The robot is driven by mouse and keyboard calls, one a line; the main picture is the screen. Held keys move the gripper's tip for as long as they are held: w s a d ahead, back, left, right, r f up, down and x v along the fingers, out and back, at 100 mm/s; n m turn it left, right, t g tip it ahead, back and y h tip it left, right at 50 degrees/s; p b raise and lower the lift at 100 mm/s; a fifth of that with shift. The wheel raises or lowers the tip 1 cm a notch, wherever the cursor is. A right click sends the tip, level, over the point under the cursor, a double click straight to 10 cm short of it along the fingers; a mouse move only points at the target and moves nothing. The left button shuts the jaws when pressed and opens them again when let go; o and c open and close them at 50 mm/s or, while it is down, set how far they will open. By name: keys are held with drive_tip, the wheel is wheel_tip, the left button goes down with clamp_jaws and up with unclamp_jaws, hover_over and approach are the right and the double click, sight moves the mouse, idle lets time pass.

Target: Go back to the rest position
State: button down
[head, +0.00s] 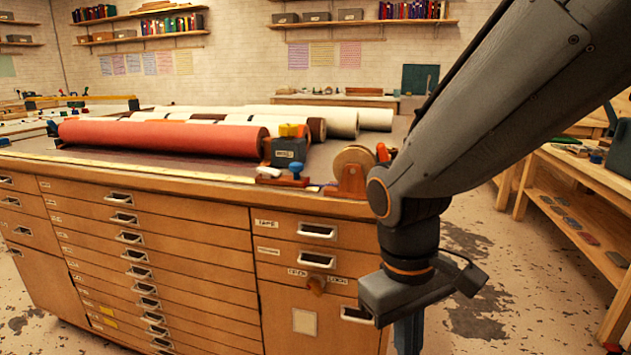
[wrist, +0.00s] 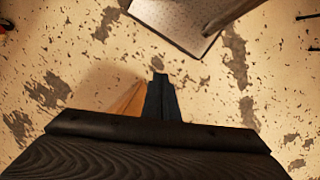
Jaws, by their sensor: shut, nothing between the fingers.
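My gripper (head: 408,335) hangs at the lower right in the head view, in front of the right end of the wooden drawer cabinet (head: 180,250). Its fingertips run out of the bottom of that picture. In the wrist view the gripper's dark fingers (wrist: 161,95) are together, with nothing between them, pointing down over the stained floor. My gripper is apart from the rolls on the cabinet top. A red roll (head: 160,137) lies there, with white rolls (head: 340,122) behind it.
A tape dispenser (head: 350,172) and a dark box (head: 288,152) stand at the cabinet's front right. A wooden bench (head: 590,172) stands at the right. Stained bare floor (head: 490,300) lies between. A pale speckled panel (wrist: 175,22) shows at the top of the wrist view.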

drive_tip(key=d+r+m+y+p, duration=0.1)
drive_tip(key=d+r+m+p, duration=0.3)
drive_tip(key=p, duration=0.9)
drive_tip(key=shift+d+r+m+t, duration=0.35)
drive_tip(key=shift+d+r, duration=0.6)
drive_tip(key=shift+r, duration=1)
